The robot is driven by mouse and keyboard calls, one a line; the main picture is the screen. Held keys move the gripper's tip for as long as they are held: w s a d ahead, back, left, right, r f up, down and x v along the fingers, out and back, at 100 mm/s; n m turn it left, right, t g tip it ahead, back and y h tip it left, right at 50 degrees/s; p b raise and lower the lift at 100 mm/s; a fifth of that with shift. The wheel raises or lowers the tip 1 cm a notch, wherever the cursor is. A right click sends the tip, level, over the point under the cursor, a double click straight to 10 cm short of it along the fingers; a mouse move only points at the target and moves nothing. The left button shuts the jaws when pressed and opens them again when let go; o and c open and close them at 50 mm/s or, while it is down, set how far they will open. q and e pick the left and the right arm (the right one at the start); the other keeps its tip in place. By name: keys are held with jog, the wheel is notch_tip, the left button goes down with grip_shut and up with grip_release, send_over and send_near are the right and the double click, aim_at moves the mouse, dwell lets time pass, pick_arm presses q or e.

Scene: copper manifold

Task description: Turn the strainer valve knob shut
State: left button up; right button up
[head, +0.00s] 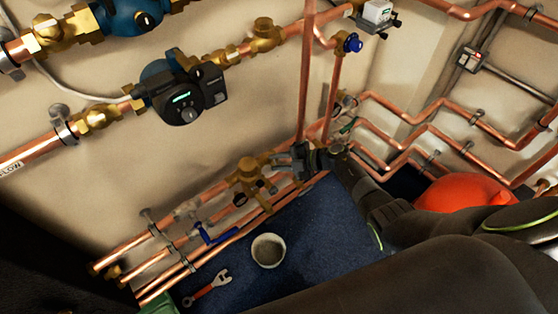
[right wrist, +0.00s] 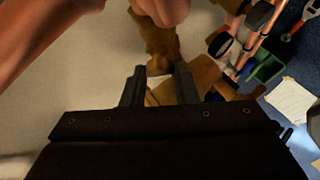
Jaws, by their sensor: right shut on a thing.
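My right gripper (head: 302,157) reaches in from the right to the copper pipes low on the wall. Its two dark fingers (right wrist: 159,86) point away from the camera in the right wrist view, with a gap between them. They are shut on a part at a brass fitting (right wrist: 160,45), which I take to be the strainer valve knob; the held part is mostly hidden by the gripper, so its turn cannot be read. Left of the gripper in the head view stands another brass valve (head: 248,170) with dark knobs. My left gripper is in neither view.
A bucket (head: 268,250) and a red-handled wrench (head: 207,287) stand and lie on the blue floor. A blue lever (head: 212,235) is on the lower pipes. A pump (head: 185,95) is above left. A red rounded object (head: 462,192) is beside my arm.

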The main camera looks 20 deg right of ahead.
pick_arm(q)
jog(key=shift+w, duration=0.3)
pick_arm(e)
jog(key=o, duration=1)
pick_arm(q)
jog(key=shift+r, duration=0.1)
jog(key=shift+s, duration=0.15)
pick_arm(e)
jog(key=shift+d, duration=0.1)
jog(key=shift+s+d+r, duration=0.15)
jog(key=shift+d+r, duration=0.05)
jog(key=shift+d, duration=0.05)
pick_arm(q)
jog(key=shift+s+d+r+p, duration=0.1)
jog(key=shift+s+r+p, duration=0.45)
jog(key=shift+p, duration=0.35)
pick_arm(e)
jog(key=v, duration=1.6)
jog(key=shift+d+r, duration=0.2)
jog(key=shift+r, duration=0.15)
